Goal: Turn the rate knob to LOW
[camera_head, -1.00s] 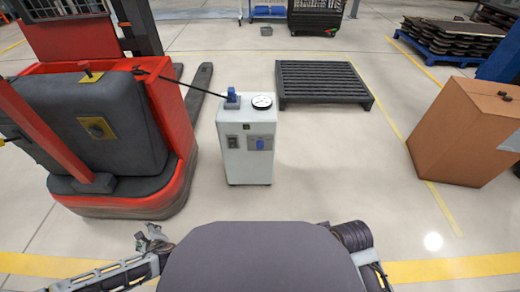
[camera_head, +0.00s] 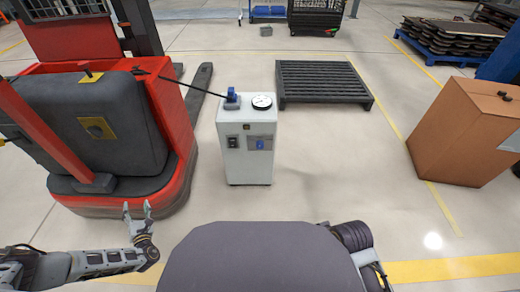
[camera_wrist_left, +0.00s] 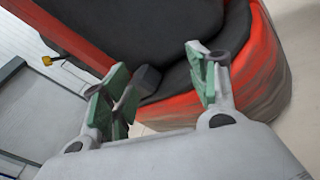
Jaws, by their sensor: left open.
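A white cabinet (camera_head: 236,165) stands on the floor ahead of me. Its front has a small blue knob (camera_head: 261,144) on a grey plate and a black switch (camera_head: 233,142). Markings are too small to read, so I cannot tell the knob's setting or confirm that it is the rate knob. My left gripper (camera_head: 137,210) is open and empty, low at the left, well short of the cabinet and in front of the red truck's base. Its spread green-padded fingers show in the left wrist view (camera_wrist_left: 163,85). My right gripper is out of view.
A red truck (camera_head: 178,110) with a dark body stands left of the cabinet. The cabinet's top holds a dial gauge (camera_head: 262,101) and a blue connector (camera_head: 232,99) with a black cable. A dark pallet (camera_head: 320,82) lies behind; a brown box (camera_head: 465,130) stands right. Floor between is clear.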

